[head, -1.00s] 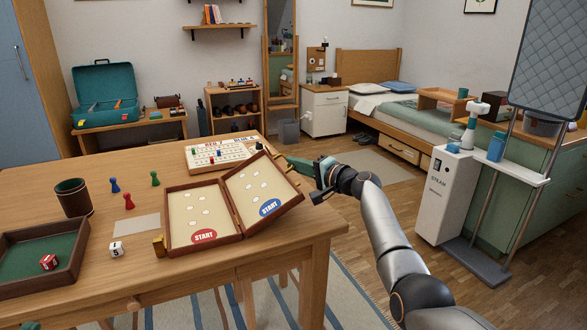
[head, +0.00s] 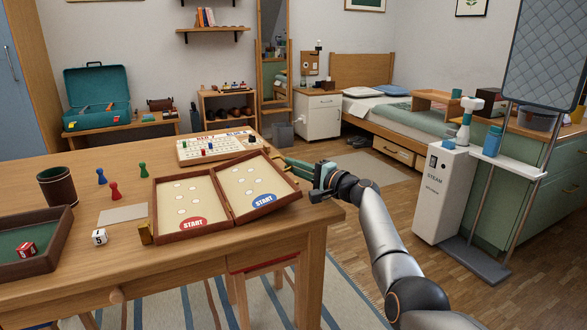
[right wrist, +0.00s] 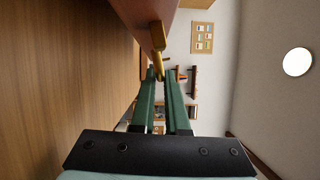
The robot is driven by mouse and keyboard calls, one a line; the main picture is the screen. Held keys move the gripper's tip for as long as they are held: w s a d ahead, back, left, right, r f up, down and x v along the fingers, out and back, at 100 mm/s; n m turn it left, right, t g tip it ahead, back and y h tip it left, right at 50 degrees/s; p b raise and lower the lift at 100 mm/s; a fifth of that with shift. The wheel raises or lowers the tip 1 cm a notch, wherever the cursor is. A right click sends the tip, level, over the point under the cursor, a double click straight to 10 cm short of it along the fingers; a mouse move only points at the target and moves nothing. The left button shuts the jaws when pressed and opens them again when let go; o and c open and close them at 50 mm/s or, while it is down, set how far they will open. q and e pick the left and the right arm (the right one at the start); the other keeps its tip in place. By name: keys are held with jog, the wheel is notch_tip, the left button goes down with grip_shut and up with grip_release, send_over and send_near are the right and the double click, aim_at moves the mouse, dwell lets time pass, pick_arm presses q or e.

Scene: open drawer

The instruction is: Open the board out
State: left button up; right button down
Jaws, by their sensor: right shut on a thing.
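The hinged game board lies on the table. Its left half (head: 168,212) with the red START rests flat, and its right half (head: 238,186) with the blue START leans slightly, its outer edge a little raised. My right gripper (head: 288,163) is at that outer edge, its green fingers shut on a small brass catch (right wrist: 158,62). In the right wrist view the board's reddish-brown edge (right wrist: 150,18) is just beyond the fingertips. My left gripper is not in view.
A score board (head: 215,147) with pegs lies behind the game board. Pawns (head: 115,190), a dice cup (head: 57,187), a card (head: 122,213), a white die (head: 99,237) and a dice tray (head: 50,240) are to the left. Bare table lies in front.

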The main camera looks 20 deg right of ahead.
jog(key=shift+d+r, duration=0.1)
jog(key=shift+r, duration=0.05)
jog(key=c, duration=0.9)
grip_release()
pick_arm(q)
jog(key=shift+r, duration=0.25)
pick_arm(e)
jog(key=shift+s, duration=0.1)
jog(key=shift+s+d+p, duration=0.35)
jog(key=shift+s+p, duration=0.2)
jog(key=shift+p, duration=0.1)
jog(key=p+v, duration=0.3)
jog(key=v, duration=0.6)
jog(key=shift+s+d+p, duration=0.2)
jog(key=shift+s+p, duration=0.15)
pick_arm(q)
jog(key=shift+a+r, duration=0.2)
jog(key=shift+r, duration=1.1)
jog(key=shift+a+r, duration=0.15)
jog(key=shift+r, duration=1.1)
pick_arm(e)
jog(key=shift+s+d, duration=0.25)
jog(key=shift+s, duration=0.35)
